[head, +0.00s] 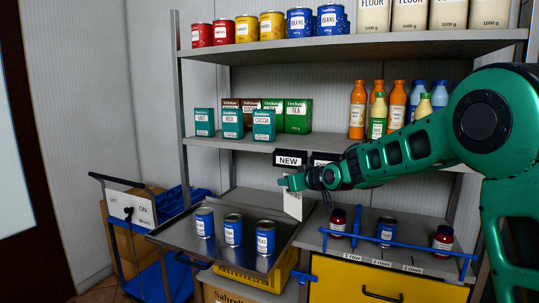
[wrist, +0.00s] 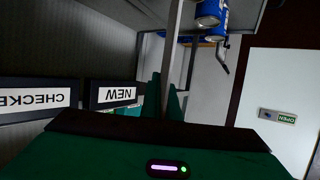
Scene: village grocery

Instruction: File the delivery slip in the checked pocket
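The delivery slip (head: 293,206) is a white card with print along one side. It hangs upright below my gripper (head: 291,183), which appears shut on its top part. In the wrist view my green fingertips (wrist: 165,95) sit close together, and the slip is hard to make out there. The checked pocket's label (wrist: 35,98) shows upside down at the left of the wrist view. In the head view my arm mostly hides that label (head: 325,158). The NEW label (head: 289,160) is beside it on the shelf edge, just behind and above my gripper.
A metal tray (head: 190,238) with several blue cans stands below left of my gripper. Below right, jars and a can stand behind a blue rail (head: 390,252). Shelves with boxes, bottles and cans rise behind. A blue cart (head: 150,275) stands at left.

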